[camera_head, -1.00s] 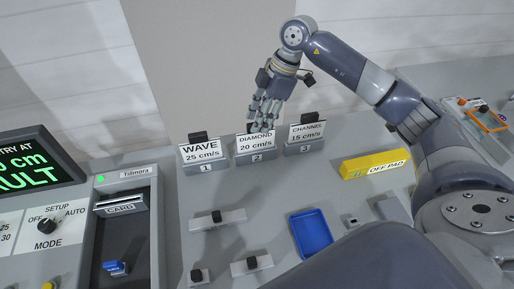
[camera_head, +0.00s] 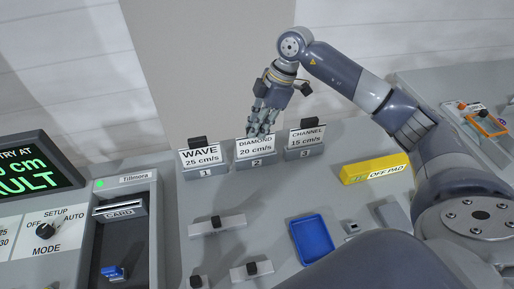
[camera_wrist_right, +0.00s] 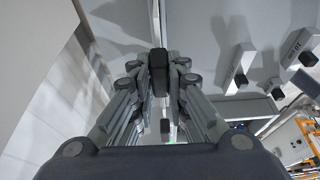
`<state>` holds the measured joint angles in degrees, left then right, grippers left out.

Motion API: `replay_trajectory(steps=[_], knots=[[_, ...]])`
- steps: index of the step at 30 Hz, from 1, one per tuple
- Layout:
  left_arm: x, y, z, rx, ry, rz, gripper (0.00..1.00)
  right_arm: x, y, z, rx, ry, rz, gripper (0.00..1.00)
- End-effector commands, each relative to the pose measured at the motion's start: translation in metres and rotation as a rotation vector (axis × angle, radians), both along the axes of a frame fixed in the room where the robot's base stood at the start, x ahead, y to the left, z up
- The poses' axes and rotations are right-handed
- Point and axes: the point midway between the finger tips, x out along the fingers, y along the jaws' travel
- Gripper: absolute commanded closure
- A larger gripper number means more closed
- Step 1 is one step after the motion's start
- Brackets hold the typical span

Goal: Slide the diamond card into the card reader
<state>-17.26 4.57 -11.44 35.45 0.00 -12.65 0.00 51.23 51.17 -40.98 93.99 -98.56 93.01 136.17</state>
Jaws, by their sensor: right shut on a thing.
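The diamond card (camera_head: 255,147) reads "DIAMOND 20 cm/s" and stands upright in holder 2, between the wave card (camera_head: 200,157) and the channel card (camera_head: 306,136). My right gripper (camera_head: 261,134) is at the top of the diamond card, pointing down, and is shut on its dark grip. In the right wrist view, a black grip block (camera_wrist_right: 158,72) sits between the fingers. The card reader (camera_head: 121,207), marked "CARD", is at the left with its slot facing up. My left gripper is not in view.
A yellow off pad (camera_head: 374,167) and a blue tray (camera_head: 312,239) lie to the right on the console. Several black-knobbed sliders (camera_head: 216,223) are in front of the card holders. A mode knob (camera_head: 44,230) and a display (camera_head: 32,168) are at far left.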

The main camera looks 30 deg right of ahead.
Motion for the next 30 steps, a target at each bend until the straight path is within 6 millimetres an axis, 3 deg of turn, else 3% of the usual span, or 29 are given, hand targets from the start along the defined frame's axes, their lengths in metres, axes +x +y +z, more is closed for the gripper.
replay_trajectory(steps=[30], knots=[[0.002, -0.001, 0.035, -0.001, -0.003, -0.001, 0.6, 0.0, 0.0, 0.038, 0.001, -0.001, 0.0, 1.0]])
